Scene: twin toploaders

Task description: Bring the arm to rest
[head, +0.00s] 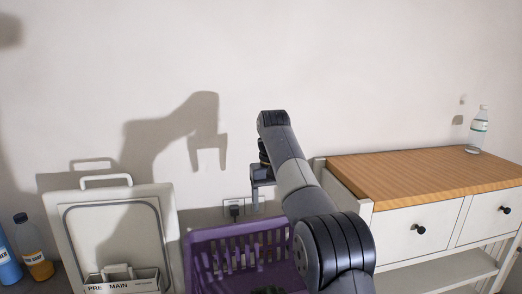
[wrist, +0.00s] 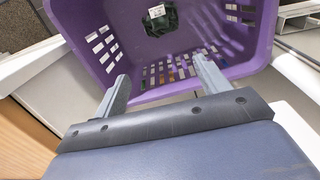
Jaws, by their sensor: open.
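My gripper (wrist: 160,82) is open and empty in the wrist view, its two grey fingers apart with the purple basket beyond them. In the head view my arm reaches up and forward, and the gripper (head: 261,190) hangs at its end, partly hidden behind the arm. The gripper's shadow falls on the wall to the left. The purple basket (head: 237,237) stands below the gripper; it also shows in the wrist view (wrist: 128,42), with a dark green cloth item (wrist: 160,20) inside.
A white washer with its lid (head: 120,228) raised stands left of the basket, with bottles (head: 37,262) farther left. A wood-topped white cabinet (head: 420,172) stands at the right with a clear bottle (head: 478,132) on it. A wall outlet (head: 235,208) is behind the basket. The air above the basket is clear.

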